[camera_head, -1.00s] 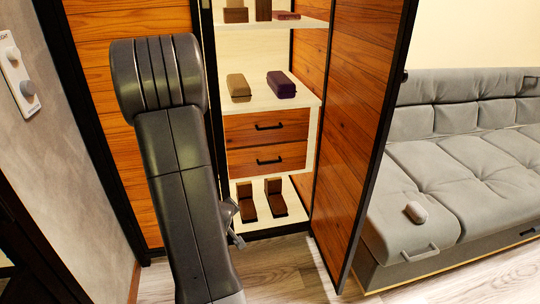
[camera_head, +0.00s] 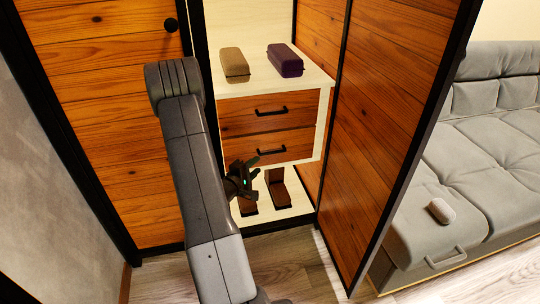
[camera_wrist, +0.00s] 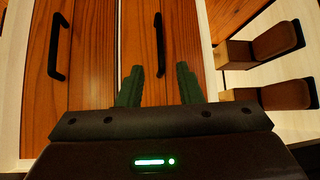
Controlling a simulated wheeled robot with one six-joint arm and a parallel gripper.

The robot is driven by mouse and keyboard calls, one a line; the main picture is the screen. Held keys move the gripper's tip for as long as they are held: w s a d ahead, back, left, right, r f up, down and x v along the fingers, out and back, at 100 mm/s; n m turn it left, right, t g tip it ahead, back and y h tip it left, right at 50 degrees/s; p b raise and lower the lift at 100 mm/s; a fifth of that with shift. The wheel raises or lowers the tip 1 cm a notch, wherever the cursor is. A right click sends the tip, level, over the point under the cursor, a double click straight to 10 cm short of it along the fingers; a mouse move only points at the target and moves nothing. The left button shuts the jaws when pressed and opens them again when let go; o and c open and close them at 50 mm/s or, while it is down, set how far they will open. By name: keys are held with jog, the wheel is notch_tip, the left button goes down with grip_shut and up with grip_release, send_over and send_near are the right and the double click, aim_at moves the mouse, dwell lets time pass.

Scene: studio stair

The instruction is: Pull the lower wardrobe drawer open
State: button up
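The lower wardrobe drawer (camera_head: 292,145) has an orange wood front and a black bar handle (camera_head: 271,151). It looks shut, under a similar upper drawer (camera_head: 240,121). My gripper (camera_head: 254,171) is open and empty, just below and left of the lower handle in the head view. In the wrist view the picture is turned sideways, with the lower drawer on the right and its handle (camera_wrist: 160,45) upright. There my dark green fingertips (camera_wrist: 160,72) stand apart, and the handle lies ahead, lined up with the gap between them. I cannot tell whether they touch anything.
Brown shoe-like items (camera_head: 277,188) stand on the bottom shelf below the drawers. A tan case (camera_head: 234,64) and a purple case (camera_head: 285,60) lie above them. The open wardrobe door (camera_head: 390,130) stands at the right, before a grey sofa (camera_head: 490,170). Wood floor (camera_head: 285,260) lies in front.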

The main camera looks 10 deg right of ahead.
aim_at(271, 153)
jog(key=b+x, duration=0.2)
jog(key=x, duration=0.8)
jog(key=shift+w+d+b, duration=0.15)
jog(key=shift+w+b, duration=0.15)
jog(key=shift+b, duration=0.05)
grip_shut()
